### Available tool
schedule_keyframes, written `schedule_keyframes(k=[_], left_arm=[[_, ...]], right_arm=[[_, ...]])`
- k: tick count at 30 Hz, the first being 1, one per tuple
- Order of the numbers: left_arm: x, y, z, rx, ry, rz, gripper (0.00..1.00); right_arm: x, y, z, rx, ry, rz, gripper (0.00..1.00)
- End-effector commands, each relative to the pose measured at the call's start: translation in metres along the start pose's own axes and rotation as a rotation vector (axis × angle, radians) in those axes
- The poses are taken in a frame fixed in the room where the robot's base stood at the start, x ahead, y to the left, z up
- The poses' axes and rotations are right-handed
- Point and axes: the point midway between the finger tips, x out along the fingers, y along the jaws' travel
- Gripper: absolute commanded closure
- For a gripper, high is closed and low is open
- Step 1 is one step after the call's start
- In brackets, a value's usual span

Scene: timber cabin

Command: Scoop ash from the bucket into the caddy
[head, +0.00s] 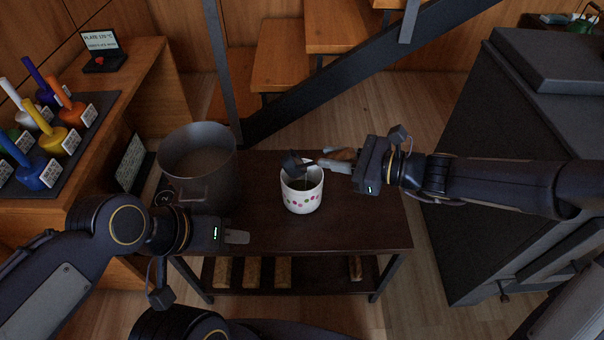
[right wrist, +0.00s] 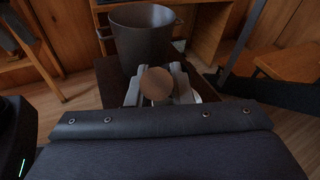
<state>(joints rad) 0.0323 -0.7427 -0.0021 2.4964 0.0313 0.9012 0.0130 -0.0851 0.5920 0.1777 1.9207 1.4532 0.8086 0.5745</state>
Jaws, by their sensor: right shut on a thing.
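A dark grey metal bucket (head: 180,172) with side handles stands at the table's left; its inside looks grey-brown. It also shows in the right wrist view (right wrist: 146,44). A white caddy (head: 301,198) with coloured dots stands right of it, near the table's middle. My right gripper (head: 340,164) is shut on the wooden handle of a scoop (head: 294,165), whose end shows in the right wrist view (right wrist: 156,85). The scoop's dark head is over the caddy's rim and hides part of its opening. My left gripper (head: 238,237) is in front of the bucket, apart from the caddy, with nothing visible in it.
The dark table (head: 365,222) has free room right of the caddy, and a lower shelf with several wooden logs (head: 253,272). A wooden counter (head: 150,75) with coloured tools is at left, stairs (head: 280,55) behind, and a large dark stove-like block (head: 510,130) at right.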

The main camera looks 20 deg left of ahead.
Motion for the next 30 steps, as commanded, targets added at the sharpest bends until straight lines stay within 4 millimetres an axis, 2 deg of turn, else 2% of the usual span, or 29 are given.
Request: schedule_keyframes(k=[30], left_arm=[[0.0045, -0.0021, 0.0023, 0.000, 0.000, 0.000, 0.64]], right_arm=[[-0.0055, -0.0048, -0.0036, 0.040, -0.051, 0.002, 1.00]])
